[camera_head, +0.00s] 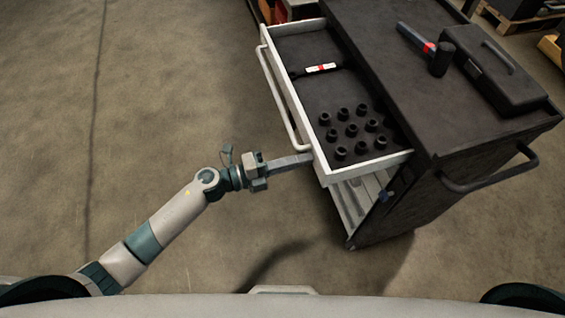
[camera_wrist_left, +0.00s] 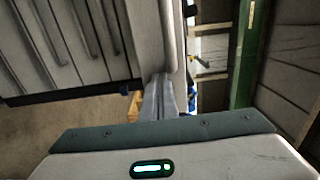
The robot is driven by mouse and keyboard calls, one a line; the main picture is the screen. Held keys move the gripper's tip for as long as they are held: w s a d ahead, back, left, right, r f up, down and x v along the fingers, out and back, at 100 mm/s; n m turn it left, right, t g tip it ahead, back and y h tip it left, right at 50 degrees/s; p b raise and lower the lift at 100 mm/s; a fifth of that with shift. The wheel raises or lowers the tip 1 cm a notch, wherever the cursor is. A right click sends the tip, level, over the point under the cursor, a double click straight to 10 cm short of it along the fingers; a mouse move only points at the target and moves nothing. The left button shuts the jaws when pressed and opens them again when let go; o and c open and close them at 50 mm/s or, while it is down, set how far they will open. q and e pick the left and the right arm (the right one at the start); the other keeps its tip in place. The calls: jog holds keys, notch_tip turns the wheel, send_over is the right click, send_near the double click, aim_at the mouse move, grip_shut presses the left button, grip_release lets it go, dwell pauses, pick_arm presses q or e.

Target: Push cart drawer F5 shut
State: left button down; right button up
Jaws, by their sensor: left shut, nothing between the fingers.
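The tool cart (camera_head: 400,50) has one drawer (camera_head: 282,82) pulled well out to the left, with a pale front, a long bar handle and a dark inside. No F5 label can be read. My left gripper (camera_head: 306,158) is shut and empty. Its fingertips are at the near end of the drawer front, close to its lower edge; I cannot tell whether they touch it. In the left wrist view the fingers (camera_wrist_left: 160,95) reach up to a pale panel, seemingly the drawer front (camera_wrist_left: 154,35). My right gripper is not in view.
Several black sockets (camera_head: 350,130) and a tool with a red and white label (camera_head: 321,68) lie in the drawer. A mallet (camera_head: 440,58) and a black case (camera_head: 495,70) sit on the cart top. A side handle (camera_head: 490,178) sticks out. The floor to the left is clear.

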aim_at(381, 136)
pick_arm(q)
jog(key=b+x, duration=0.2)
jog(key=x, duration=2)
jog(key=shift+d+f, duration=0.15)
jog(key=shift+d, duration=0.15)
jog(key=shift+w+d+b, duration=0.15)
jog(key=shift+d+b, duration=0.15)
jog(key=shift+d, duration=0.05)
jog(key=shift+r, duration=0.3)
jog(key=shift+w+a, duration=0.1)
